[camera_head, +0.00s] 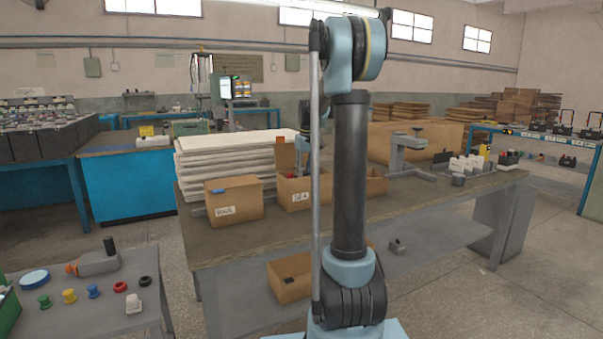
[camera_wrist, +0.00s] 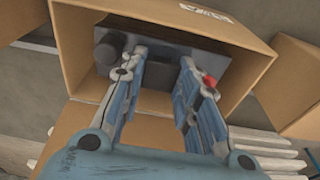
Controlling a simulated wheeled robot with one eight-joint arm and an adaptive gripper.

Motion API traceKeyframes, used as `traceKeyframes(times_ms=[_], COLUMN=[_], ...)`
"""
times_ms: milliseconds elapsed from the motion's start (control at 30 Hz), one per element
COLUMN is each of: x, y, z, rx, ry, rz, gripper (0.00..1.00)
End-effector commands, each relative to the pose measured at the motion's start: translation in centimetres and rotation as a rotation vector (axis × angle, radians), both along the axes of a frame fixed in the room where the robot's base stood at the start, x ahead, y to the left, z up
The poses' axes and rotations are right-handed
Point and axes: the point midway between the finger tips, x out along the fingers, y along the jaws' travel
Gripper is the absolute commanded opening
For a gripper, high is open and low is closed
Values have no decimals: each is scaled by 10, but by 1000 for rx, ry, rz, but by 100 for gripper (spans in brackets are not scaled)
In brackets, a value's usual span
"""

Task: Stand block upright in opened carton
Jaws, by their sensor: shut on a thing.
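The opened carton (camera_head: 293,195) stands on the workbench with a flap raised at its back; my arm covers its right part. In the wrist view, the carton (camera_wrist: 80,38) surrounds the ends of my gripper (camera_wrist: 160,78). The block (camera_wrist: 170,49) is dark grey, with a black round knob at its left end and a red one at its right. My gripper is shut on the block, inside the carton's opening. Fingers hide parts of the block, and its lower side and contact with the carton floor cannot be seen. In the head view, my gripper is mostly hidden.
A closed carton (camera_head: 235,203) with blue tape stands left of the opened one. Another open carton (camera_head: 376,184) is close on the right. A stack of white sheets (camera_head: 225,160) rises behind. A grey clamp stand (camera_head: 408,150) is further right. The bench's front strip is clear.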

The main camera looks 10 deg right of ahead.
Motion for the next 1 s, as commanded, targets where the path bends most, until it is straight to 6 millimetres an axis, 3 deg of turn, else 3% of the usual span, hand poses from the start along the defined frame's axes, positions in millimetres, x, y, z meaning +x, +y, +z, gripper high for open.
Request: traceKeyframes(times_ms=[33,100,133,567,767,1000], x=[1,1,0,0,-3,-10], y=[0,0,0,1,0,-2], z=[0,0,0,5,34,80], rx=[0,0,0,0,0,0], ry=[0,0,0,0,0,0], rz=[0,0,0,1,1,1], gripper=[31,47,49,49,49,49])
